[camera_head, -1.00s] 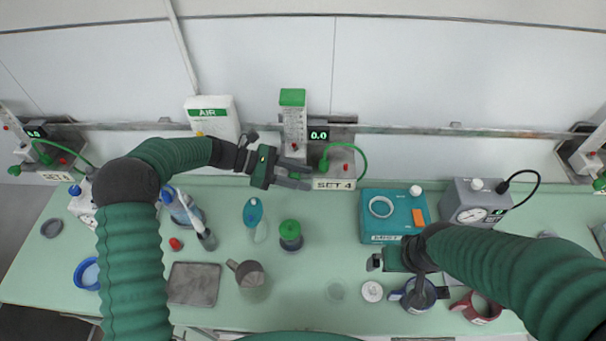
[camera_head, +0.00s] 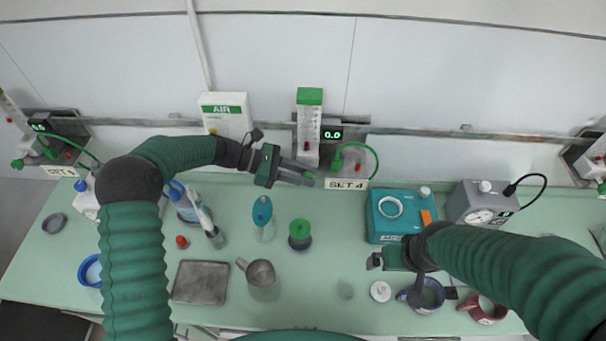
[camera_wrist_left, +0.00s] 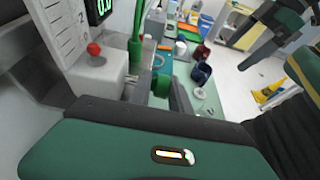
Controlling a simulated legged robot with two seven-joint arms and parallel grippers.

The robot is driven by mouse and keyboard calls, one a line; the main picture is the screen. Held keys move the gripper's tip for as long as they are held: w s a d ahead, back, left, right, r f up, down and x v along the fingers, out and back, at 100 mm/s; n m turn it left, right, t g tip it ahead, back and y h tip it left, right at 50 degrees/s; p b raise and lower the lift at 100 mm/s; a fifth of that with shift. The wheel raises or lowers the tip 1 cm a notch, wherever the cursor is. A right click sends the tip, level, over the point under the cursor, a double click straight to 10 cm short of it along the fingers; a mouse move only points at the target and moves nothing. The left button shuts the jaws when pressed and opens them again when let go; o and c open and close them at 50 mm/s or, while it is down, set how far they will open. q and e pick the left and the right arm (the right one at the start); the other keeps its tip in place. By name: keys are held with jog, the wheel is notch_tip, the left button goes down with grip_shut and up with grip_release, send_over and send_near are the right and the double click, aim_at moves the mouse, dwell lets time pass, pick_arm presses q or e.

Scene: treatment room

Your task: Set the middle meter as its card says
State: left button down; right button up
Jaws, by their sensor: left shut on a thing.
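The middle meter (camera_head: 309,120) has a green top, a clear scaled tube and a display (camera_head: 332,134) reading 0.0. Its card (camera_head: 346,184) reads SET 4. A green hose connector (camera_head: 337,163) stands on its base; it also shows in the left wrist view (camera_wrist_left: 136,45), beside the red ball (camera_wrist_left: 94,48) on the white block. My left gripper (camera_head: 307,175) is at the left end of the meter's base, shut on its green knob, which the fingers mostly hide. My right gripper (camera_head: 376,262) hangs over the table at right, away from the meter; its jaws are unclear.
Other meters stand at the far left (camera_head: 40,135) and far right (camera_head: 598,160). A white AIR box (camera_head: 226,114) hangs left of the middle meter. A teal box (camera_head: 385,231), a grey gauge box (camera_head: 470,208), a metal tray (camera_head: 200,283) and cups occupy the table.

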pick_arm(q)
jog(key=shift+s+d, duration=0.15)
jog(key=shift+d, duration=0.05)
jog(key=shift+a+f+h+b, duration=0.1)
jog(key=shift+f+h+b, duration=0.2)
jog(key=shift+h+b, duration=0.8)
jog(key=h+b, duration=0.2)
jog(key=b, duration=0.1)
jog(key=shift+a+h+b, duration=0.1)
jog(key=shift+h+b, duration=0.2)
jog(key=shift+b, duration=0.1)
jog(key=shift+h+b, duration=0.8)
jog(key=shift+b, duration=0.1)
jog(key=shift+r+h+b, duration=0.15)
jog(key=shift+h+b, duration=0.15)
jog(key=shift+b, duration=0.05)
jog(key=shift+r, duration=0.1)
